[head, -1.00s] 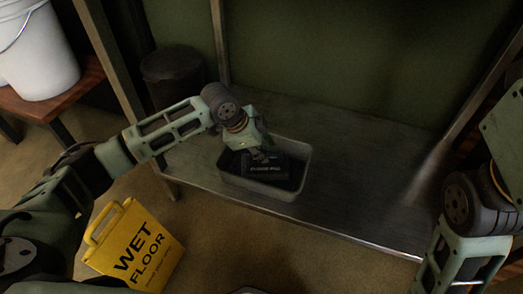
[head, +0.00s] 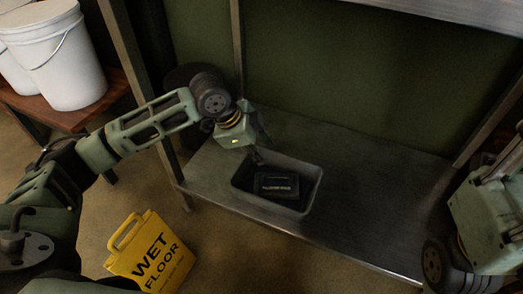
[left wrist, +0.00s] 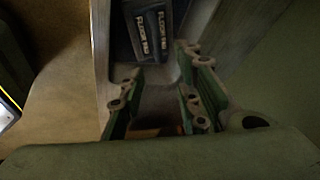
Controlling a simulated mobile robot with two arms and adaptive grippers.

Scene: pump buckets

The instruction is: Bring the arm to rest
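My left gripper (head: 258,150) is at the rear left of a grey bin, above its rim, with its jaw pointing down. The left wrist view shows its two fingers (left wrist: 160,70) spread apart with nothing held between them. A black pack with pale lettering (head: 276,186) lies in the grey bin (head: 305,205). The pack also shows beyond the fingertips in the left wrist view (left wrist: 150,30); its label seems to read floor pad. My right arm is at the right edge of the head view, but its gripper is out of the picture.
The bin stands on a metal shelf (head: 360,215) with posts and an upper shelf (head: 450,10). A yellow wet floor sign (head: 150,255) stands on the floor at the lower left. White buckets (head: 65,65) sit on a wooden table (head: 110,95). The shelf right of the bin is clear.

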